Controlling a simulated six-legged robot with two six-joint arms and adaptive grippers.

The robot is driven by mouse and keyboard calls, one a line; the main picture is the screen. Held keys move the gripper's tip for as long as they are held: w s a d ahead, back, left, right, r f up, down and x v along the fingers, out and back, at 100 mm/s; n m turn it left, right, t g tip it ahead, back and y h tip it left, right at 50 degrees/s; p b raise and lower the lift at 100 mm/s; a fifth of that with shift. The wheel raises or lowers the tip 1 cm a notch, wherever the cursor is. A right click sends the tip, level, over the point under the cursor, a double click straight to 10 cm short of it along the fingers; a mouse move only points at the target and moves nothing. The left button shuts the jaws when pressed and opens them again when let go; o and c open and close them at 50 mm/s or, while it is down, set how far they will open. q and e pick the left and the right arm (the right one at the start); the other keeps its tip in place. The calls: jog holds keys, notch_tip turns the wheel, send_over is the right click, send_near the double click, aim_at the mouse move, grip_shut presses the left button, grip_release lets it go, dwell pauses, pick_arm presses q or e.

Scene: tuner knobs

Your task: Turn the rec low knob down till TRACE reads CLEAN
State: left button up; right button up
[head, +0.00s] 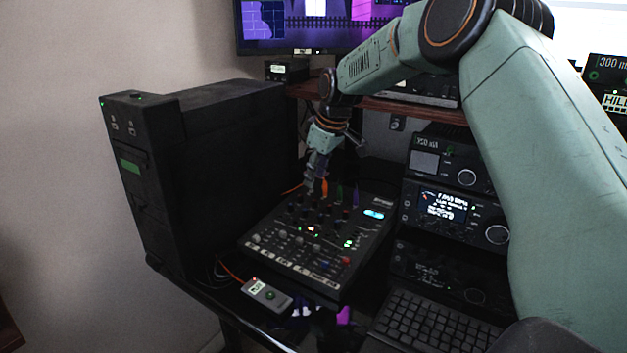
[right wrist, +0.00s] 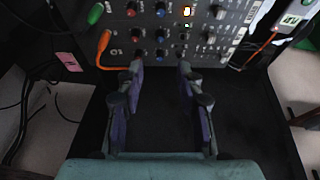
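The black mixer (head: 335,240) lies on the desk with several rows of small knobs, a lit red-orange lamp and a cyan display. I cannot read which knob is labelled rec low, and no TRACE reading is legible. My right gripper (head: 311,190) is over the mixer's far edge, pointing down. In the right wrist view its two fingers (right wrist: 161,68) are apart, with the lowest knob row just beyond the tips. No knob is clearly held. My left gripper is not in view.
A tall black case (head: 215,135) stands left of the mixer. Stacked radio units (head: 450,205) and a keyboard (head: 435,320) are to the right. A small grey box (head: 267,294) with a lit screen lies in front. An orange cable (right wrist: 103,45) plugs in beside the fingers.

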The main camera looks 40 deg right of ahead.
dwell(0.3)
jog(key=m+h+p, duration=0.2)
jog(key=m+p, duration=0.1)
jog(key=m, duration=0.7)
send_near(305, 209)
jog(key=b+x, duration=0.1)
jog(key=x, duration=0.7)
jog(key=shift+s+f, duration=0.1)
jog(key=shift+f, duration=0.2)
jog(key=shift+c, duration=0.4)
grip_shut()
